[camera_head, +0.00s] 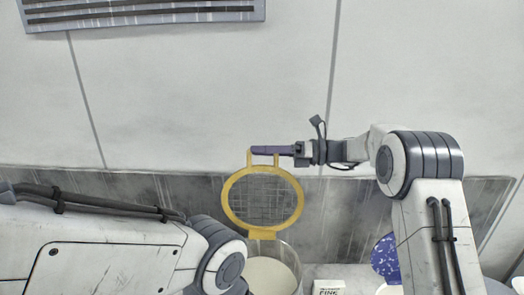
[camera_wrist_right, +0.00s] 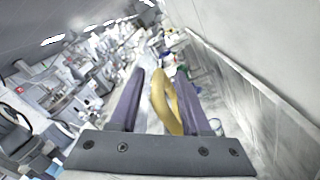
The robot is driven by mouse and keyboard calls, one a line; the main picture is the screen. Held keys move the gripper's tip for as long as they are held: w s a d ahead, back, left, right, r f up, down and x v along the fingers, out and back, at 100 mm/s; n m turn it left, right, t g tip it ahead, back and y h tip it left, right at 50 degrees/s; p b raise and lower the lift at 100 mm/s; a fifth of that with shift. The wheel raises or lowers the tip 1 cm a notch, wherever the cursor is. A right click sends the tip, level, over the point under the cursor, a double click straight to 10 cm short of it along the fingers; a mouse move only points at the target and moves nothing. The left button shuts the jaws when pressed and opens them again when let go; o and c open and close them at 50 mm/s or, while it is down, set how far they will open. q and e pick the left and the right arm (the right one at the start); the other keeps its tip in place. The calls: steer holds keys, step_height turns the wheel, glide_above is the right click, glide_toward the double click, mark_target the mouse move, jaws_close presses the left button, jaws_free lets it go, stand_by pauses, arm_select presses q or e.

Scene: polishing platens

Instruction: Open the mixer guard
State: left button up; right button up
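The mixer guard (camera_head: 230,207) is a yellow ring with wire mesh. In the head view it stands raised, roughly upright, above a clear bowl (camera_head: 290,258) with pale contents. Its handle is at the top, at my right gripper (camera_head: 272,150), which reaches in from the right with purple fingers. In the right wrist view the yellow handle (camera_wrist_right: 166,100) lies between the two spread fingers of the right gripper (camera_wrist_right: 160,78), with a gap visible on its left side. My left arm crosses the lower left of the head view; its gripper is not seen.
A white box marked "FINE" (camera_head: 328,287) and a blue speckled disc (camera_head: 385,258) are right of the bowl, the disc partly behind my right arm. A grey wall panel (camera_head: 340,215) runs behind. A dark-slatted panel (camera_head: 145,14) hangs high at left.

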steer(key=shift+d, duration=0.1)
steer(key=shift+d+b, duration=0.3)
steer(key=shift+b, duration=0.05)
steer(key=d+b, duration=0.4)
steer(key=d, duration=0.4)
steer(key=shift+d, duration=0.9)
